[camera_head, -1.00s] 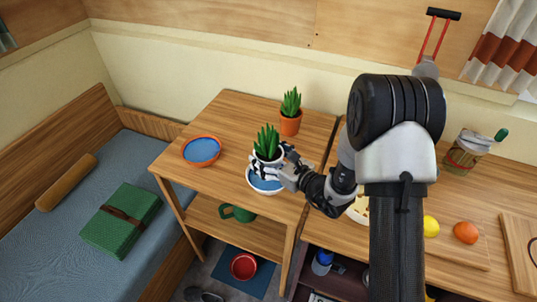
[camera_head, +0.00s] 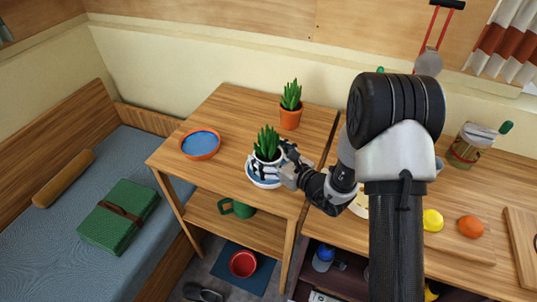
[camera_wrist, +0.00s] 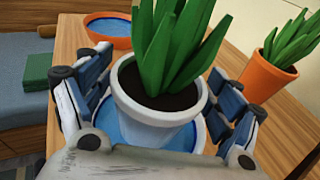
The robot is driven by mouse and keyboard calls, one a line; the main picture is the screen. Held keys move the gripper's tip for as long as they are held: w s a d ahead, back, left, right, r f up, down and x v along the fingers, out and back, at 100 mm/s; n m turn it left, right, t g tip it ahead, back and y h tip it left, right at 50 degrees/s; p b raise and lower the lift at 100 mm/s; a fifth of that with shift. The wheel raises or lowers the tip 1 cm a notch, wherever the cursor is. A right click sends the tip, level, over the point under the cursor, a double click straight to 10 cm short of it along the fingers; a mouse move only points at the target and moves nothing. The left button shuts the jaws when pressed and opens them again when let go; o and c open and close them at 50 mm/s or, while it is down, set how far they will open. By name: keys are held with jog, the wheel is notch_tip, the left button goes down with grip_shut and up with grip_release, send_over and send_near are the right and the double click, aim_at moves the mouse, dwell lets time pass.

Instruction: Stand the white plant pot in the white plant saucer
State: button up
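The white plant pot (camera_head: 267,158) with a green spiky plant stands upright within the rim of the white plant saucer (camera_head: 256,182) on the small wooden table. In the wrist view the white pot (camera_wrist: 155,115) fills the middle, and the saucer's blue inside (camera_wrist: 114,128) shows around its base. My gripper (camera_head: 272,163) reaches in from the right, with one finger on each side of the pot. In the wrist view my gripper (camera_wrist: 158,98) looks open, with narrow gaps beside the pot's wall. The pot's underside is hidden.
An orange saucer with a blue inside (camera_head: 200,144) is at the table's left. A terracotta pot with a plant (camera_head: 290,112) stands at the back, near the right finger in the wrist view (camera_wrist: 264,75). A green mug (camera_head: 238,209) is on the lower shelf.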

jog(key=shift+o, duration=1)
jog(key=shift+f, duration=0.1)
jog(key=v, duration=1.2)
